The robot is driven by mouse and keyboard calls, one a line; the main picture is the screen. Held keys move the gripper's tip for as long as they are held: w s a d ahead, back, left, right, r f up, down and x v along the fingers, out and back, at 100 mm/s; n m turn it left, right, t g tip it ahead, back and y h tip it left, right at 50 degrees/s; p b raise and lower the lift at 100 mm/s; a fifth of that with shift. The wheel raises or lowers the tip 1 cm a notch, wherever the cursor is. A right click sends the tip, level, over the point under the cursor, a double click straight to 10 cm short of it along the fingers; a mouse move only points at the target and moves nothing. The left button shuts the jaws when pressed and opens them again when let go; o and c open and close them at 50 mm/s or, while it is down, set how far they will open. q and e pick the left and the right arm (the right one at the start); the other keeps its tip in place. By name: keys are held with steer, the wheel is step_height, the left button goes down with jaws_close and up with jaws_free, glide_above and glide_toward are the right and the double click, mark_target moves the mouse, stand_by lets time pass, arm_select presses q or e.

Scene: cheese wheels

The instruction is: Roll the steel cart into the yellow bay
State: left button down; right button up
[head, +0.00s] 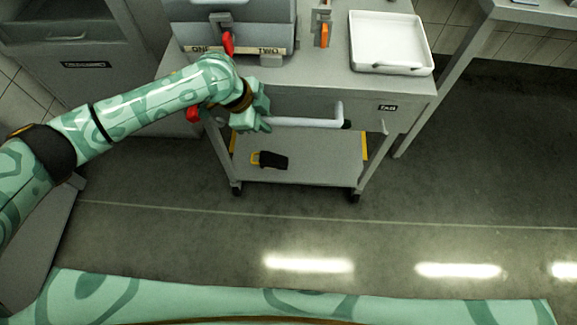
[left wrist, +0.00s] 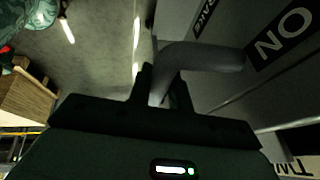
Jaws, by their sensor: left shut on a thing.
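The steel cart (head: 393,92) stands on the floor with its handle side facing me. It has a flat top, a lower shelf (head: 310,172) and small dark wheels. My left gripper (head: 258,122) is shut on the left end of the cart's pale bar handle (head: 305,122). In the left wrist view the handle (left wrist: 205,55) passes between the dark fingers (left wrist: 162,88). Yellow strips (head: 364,147) show beside the cart's legs, behind the lower shelf. Whether they outline the yellow bay is not clear, as the cart hides most of that area. My right gripper is not in view.
On the cart top are a grey box (head: 235,25) labelled ONE and TWO, an orange-handled item (head: 323,36) and a white tray (head: 352,45). A black-and-yellow item (head: 271,159) lies on the lower shelf. Grey units stand left; a table (head: 530,10) stands right. The near floor is clear.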

arm_select(q)
steer(key=shift+w+f+b, duration=0.1)
steer(key=shift+w+b, duration=0.55)
steer(key=shift+w, duration=1.3)
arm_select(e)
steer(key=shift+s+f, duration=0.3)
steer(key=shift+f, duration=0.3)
arm_select(q)
steer(key=shift+w+b, duration=0.95)
steer(key=shift+w, duration=1)
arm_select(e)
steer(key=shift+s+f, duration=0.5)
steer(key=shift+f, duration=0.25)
arm_select(q)
steer(key=c, duration=0.6)
jaws_free()
